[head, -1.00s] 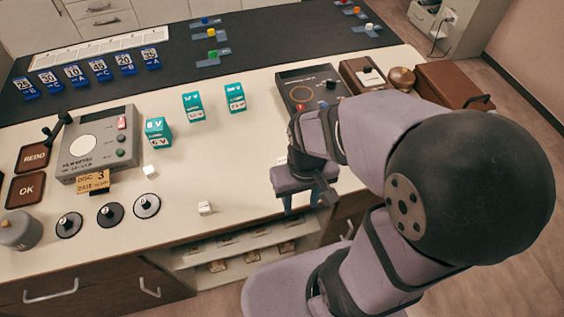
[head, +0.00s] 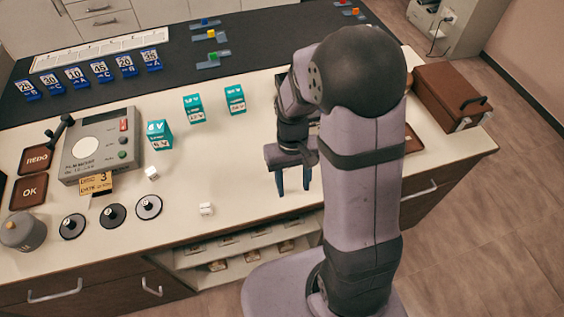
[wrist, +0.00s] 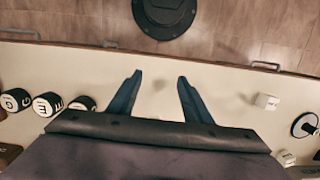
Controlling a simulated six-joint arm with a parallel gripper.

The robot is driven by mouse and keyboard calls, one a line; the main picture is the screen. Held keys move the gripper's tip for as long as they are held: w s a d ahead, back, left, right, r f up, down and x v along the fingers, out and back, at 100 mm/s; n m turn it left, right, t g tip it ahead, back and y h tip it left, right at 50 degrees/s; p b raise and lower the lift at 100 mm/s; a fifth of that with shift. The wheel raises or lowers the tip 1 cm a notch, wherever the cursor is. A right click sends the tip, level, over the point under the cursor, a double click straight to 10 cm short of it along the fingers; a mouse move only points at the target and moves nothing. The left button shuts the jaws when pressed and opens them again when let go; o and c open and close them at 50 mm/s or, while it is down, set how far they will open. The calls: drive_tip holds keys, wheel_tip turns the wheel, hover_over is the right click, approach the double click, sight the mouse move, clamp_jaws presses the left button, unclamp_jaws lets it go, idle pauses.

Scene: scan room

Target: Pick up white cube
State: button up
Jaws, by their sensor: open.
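Two small white cubes stand on the cream counter (head: 245,150). One white cube (head: 206,209) is near the counter's front edge; it also shows right of my fingers in the wrist view (wrist: 266,102). The other white cube (head: 151,172) is farther back and left, beside the grey device; it appears at the lower right of the wrist view (wrist: 286,158). My gripper (head: 293,188) is open and empty, fingers pointing down, to the right of both cubes in the head view. Its two blue fingers also show in the wrist view (wrist: 160,82), with bare counter between them.
Three black-and-grey discs (head: 112,215) lie left of the front cube. A grey device (head: 100,145) and teal blocks (head: 194,108) stand behind. A brown box (head: 452,95) is at the right. An open shelf (head: 240,245) lies below the counter edge.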

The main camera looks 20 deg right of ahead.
drive_tip(key=w+r, duration=0.1)
drive_tip(key=w, duration=0.2)
drive_tip(key=w+r+t, duration=0.1)
drive_tip(key=w, duration=0.3)
drive_tip(key=w+r+t, duration=0.1)
drive_tip(key=w, duration=0.2)
drive_tip(key=shift+w+d+r, duration=0.2)
drive_tip(key=shift+w, duration=0.1)
drive_tip(key=shift+r, duration=0.15)
drive_tip(key=shift+n, duration=0.3)
drive_tip(key=shift+s+f, duration=0.15)
drive_tip(key=shift+f, duration=0.7)
drive_tip(key=shift+a+f+p, duration=0.15)
drive_tip(key=shift+f+p, duration=1.1)
drive_tip(key=shift+f, duration=1.6)
drive_tip(key=shift+c, duration=0.6)
drive_tip(key=c, duration=1)
